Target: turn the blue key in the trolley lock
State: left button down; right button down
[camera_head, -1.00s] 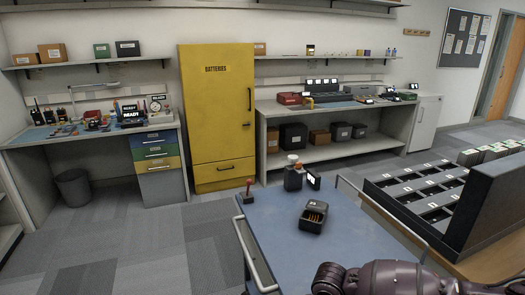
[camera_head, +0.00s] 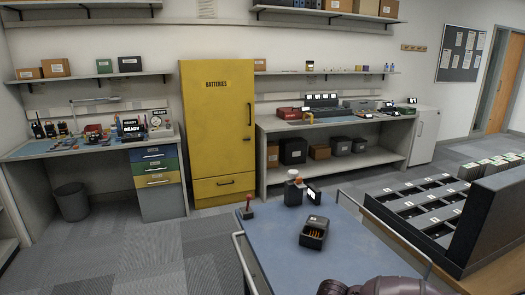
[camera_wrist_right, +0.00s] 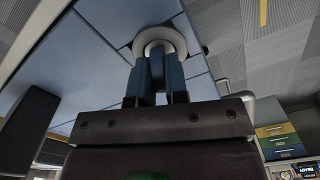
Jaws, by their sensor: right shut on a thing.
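The trolley (camera_head: 275,245) has a blue top and pale rails and stands low in the middle of the head view. In the right wrist view a pale round lock collar (camera_wrist_right: 160,40) sits against a blue-grey panel. My right gripper (camera_wrist_right: 158,80) is right at the collar, its fingers shut on the blue key (camera_wrist_right: 157,68). The key is mostly hidden between the dark blue fingers, so its angle cannot be told. In the head view only my dark right arm shows at the bottom edge. My left gripper is not in view.
On the trolley are a black box with orange contents (camera_head: 314,233), a red-topped joystick (camera_head: 246,208) and a small dark device (camera_head: 294,190). A dark slotted rack (camera_head: 480,225) stands close on the right.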

jog(key=shift+f+n+b, duration=0.1)
jog(key=shift+n+b, duration=1.55)
jog(key=shift+n, duration=0.35)
jog(key=shift+n+b, duration=0.45)
jog(key=shift+n, duration=0.15)
